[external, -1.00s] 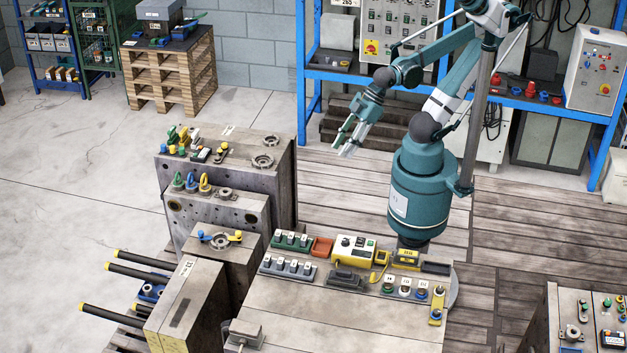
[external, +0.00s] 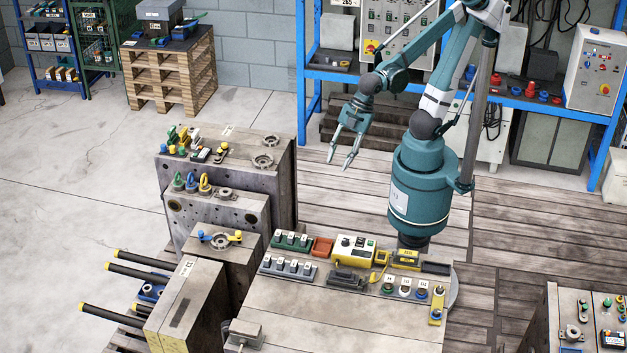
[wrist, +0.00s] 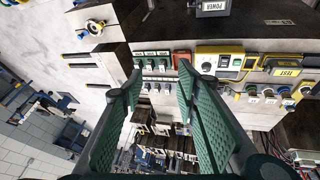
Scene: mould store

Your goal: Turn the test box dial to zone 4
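A yellow box with a pale panel (external: 354,250) stands at the far edge of the bench plate. It has a small dark knob and a green button; it also shows in the wrist view (wrist: 220,61), right of centre. The knob's setting is too small to read. A yellow piece with a plate reading TEST (wrist: 287,72) is beside it. My gripper (external: 339,163) is open and empty, high above the floor boards beyond the bench, its fingers pointing down. In the wrist view its green-padded fingers (wrist: 160,74) are apart, with nothing between them.
Left of the box are a red-orange tray (external: 322,247) and rows of labelled clamps (external: 288,267). A dark block (external: 345,279) lies in front of it. Labelled round buttons (external: 405,290) are to the right. Tall mould blocks (external: 280,190) stand at left.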

